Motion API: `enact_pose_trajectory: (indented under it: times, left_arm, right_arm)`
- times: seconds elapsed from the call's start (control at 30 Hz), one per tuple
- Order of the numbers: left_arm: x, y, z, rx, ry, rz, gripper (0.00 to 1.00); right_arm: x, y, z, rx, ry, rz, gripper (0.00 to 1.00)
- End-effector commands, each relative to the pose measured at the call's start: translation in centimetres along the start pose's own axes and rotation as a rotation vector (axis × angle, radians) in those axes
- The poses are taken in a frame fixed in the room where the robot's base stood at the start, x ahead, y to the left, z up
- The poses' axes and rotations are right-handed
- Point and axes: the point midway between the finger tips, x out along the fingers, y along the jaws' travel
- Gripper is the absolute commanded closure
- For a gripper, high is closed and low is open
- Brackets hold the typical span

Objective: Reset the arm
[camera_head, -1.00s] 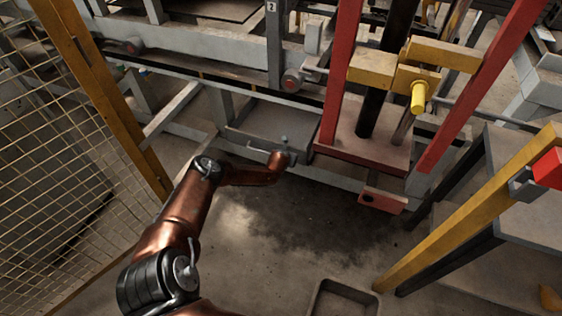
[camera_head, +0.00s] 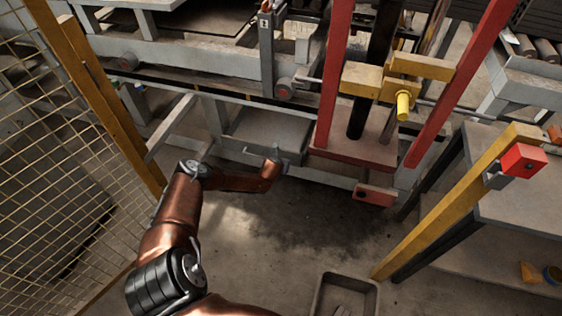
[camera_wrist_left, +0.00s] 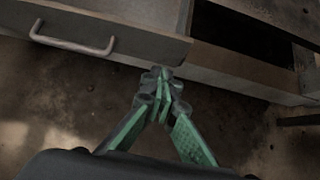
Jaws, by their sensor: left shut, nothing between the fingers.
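My left arm (camera_head: 178,215), copper-brown with dark joints, comes in from the lower left of the head view. Its far end reaches in front of a grey drawer (camera_head: 262,132) under the machine frame. My left gripper (camera_wrist_left: 163,78) shows in the left wrist view with green-padded fingers. The fingertips meet, and nothing is held. The drawer front (camera_wrist_left: 120,35) with its metal handle (camera_wrist_left: 72,38) is beyond the fingers there, with the handle to their left. Whether the fingertips touch the drawer front cannot be told. My right arm is not in view.
A wire mesh fence with a yellow post (camera_head: 100,95) stands close on the left. A red-framed press (camera_head: 355,153) is right of the drawer. A grey bin (camera_head: 322,300) sits on the floor in front. A table (camera_head: 500,190) with a yellow post is at right. Floor between is clear.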

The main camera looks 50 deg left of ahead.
Motion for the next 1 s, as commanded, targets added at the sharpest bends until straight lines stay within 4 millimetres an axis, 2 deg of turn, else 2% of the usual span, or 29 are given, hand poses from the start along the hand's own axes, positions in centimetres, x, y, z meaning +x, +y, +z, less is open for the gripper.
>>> enact_pose_trajectory:
  times: [0.1, 0.3, 0.57, 0.67, 0.77, 0.87, 1.0]
  left_arm:
    - [-1.0, 0.0, 0.2, -0.001, -0.001, -0.001, 1.0]
    - [-1.6, 0.1, 0.1, -0.002, 0.0, 0.0, 1.0]
    - [-1.6, 0.1, 0.0, -0.001, 0.0, 0.001, 1.0]
    - [-1.6, -0.2, -0.9, -0.013, 0.01, -0.002, 1.0]
    - [-1.6, -1.1, -4.2, -0.067, 0.045, -0.011, 1.0]
    - [-2.0, -2.6, -10.0, -0.177, 0.108, -0.019, 1.0]
    - [-3.8, -4.9, -19.9, -0.4, 0.222, -0.01, 1.0]
  right_arm:
    - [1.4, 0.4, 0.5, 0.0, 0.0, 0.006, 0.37]
    - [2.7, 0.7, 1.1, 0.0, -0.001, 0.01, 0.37]
    - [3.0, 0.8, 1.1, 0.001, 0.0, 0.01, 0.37]
    - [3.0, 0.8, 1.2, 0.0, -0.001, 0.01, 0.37]
    - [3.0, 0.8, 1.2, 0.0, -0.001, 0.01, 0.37]
    - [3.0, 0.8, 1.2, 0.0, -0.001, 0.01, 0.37]
    - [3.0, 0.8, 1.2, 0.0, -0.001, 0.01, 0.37]
